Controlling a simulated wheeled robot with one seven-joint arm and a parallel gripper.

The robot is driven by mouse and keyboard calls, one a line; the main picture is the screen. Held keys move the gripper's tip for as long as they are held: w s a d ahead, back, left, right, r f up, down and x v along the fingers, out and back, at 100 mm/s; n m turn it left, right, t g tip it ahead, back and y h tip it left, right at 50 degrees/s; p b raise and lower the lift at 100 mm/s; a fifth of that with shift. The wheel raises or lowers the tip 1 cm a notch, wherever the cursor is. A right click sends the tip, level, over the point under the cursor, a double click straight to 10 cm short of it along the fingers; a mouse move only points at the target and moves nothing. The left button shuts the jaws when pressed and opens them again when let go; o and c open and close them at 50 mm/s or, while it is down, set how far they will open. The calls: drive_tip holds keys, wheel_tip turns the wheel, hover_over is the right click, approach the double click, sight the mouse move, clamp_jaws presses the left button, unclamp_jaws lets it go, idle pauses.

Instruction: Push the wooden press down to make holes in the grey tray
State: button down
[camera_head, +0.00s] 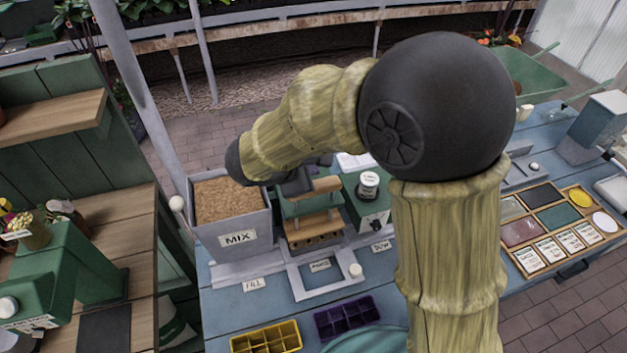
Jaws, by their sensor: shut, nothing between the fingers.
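The wooden press (318,225) is a pale wood block in a small green and grey stand on the blue bench, right of the MIX bin. A wooden bar (318,189) shows above the block. My gripper (299,186) is dark grey and shut, empty, close to the wooden bar at the top of the stand. I cannot tell whether it touches the bar. Under the block is a brown row with dark round marks (316,241). It seems to be the filled grey tray, whose own walls are hard to make out.
The grey MIX bin (237,239) full of brown soil stands left of the press. Yellow (266,338) and purple (347,316) cell trays lie in front. My arm covers part of the bench's middle.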

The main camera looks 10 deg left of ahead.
drive_tip(key=shift+r+p, duration=1)
drive_tip(key=shift+r, duration=0.7)
drive_tip(key=shift+f, duration=0.1)
drive_tip(key=s+d+f+m+g+y, duration=0.2)
drive_tip(key=s+d+m, duration=0.3)
drive_tip(key=d+m, duration=0.5)
drive_tip(key=s+d+f+m+g+y, duration=0.2)
drive_tip(key=s+d+m, duration=0.4)
drive_tip(key=d+m, duration=0.5)
wheel_tip(320, 180, down, 2)
drive_tip(key=shift+d+f+g, duration=0.1)
drive_tip(key=shift+d+g, duration=0.6)
drive_tip(key=shift+d, duration=0.45)
